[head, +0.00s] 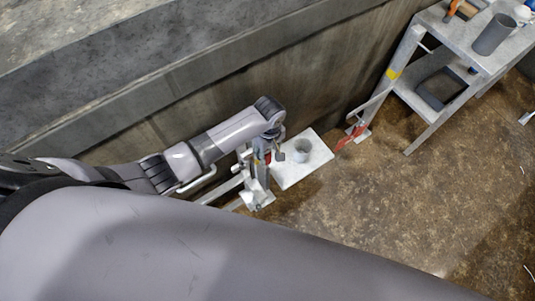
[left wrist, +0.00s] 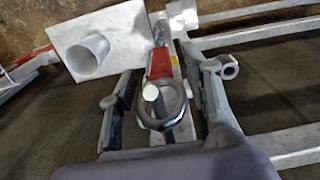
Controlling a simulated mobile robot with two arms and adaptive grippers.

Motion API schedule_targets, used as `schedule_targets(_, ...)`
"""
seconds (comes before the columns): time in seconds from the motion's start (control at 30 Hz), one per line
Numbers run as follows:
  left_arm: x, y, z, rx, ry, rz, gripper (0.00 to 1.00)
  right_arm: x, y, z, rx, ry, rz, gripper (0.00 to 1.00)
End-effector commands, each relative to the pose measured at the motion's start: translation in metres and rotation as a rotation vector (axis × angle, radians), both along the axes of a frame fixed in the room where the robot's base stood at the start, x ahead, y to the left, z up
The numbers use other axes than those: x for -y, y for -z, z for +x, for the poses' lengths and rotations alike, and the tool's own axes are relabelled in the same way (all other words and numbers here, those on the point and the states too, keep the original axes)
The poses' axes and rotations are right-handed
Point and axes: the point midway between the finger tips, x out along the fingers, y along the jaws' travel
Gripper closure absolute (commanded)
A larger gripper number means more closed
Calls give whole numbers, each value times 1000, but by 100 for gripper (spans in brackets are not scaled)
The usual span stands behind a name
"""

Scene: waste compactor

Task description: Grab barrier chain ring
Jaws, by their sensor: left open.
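The barrier chain ring (left wrist: 162,108) is a grey metal loop at the middle of the left wrist view. It lies between the two fingers of my left gripper (left wrist: 165,78), in front of a red and grey post (left wrist: 158,65). The fingers are open, one on each side, and a gap shows between each finger and the ring. In the head view my left gripper (head: 264,160) points down beside the white plate, and I cannot make out the ring there. My right gripper is in neither view.
A white plate (head: 318,163) with a short grey tube (head: 301,151) stands right of the gripper. Pale rails (left wrist: 265,48) run right of the post. A concrete wall (head: 190,85) rises behind the arm. A metal step stand (head: 470,45) is at upper right. Brown floor (head: 400,200) is mostly clear.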

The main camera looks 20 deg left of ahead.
Motion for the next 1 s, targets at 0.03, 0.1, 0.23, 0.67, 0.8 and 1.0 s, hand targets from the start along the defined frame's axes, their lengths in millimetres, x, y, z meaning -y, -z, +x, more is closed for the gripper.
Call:
schedule_targets(0.03, 0, 6, 0, 0, 0, 0, 55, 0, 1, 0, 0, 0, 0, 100)
schedule_targets(0.1, 0, 10, 0, 1, 0, -1, 55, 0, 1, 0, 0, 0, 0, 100)
schedule_targets(0.23, 0, 11, 1, 2, 0, -1, 55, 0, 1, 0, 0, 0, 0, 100)
schedule_targets(0.67, 0, 10, 0, 1, 0, 0, 76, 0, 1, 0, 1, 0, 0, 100)
schedule_targets(0.8, 0, 10, 1, 1, -1, 0, 86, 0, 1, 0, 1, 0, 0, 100)
schedule_targets(1.0, 0, 10, 1, 1, -1, 0, 99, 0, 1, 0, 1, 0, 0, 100)
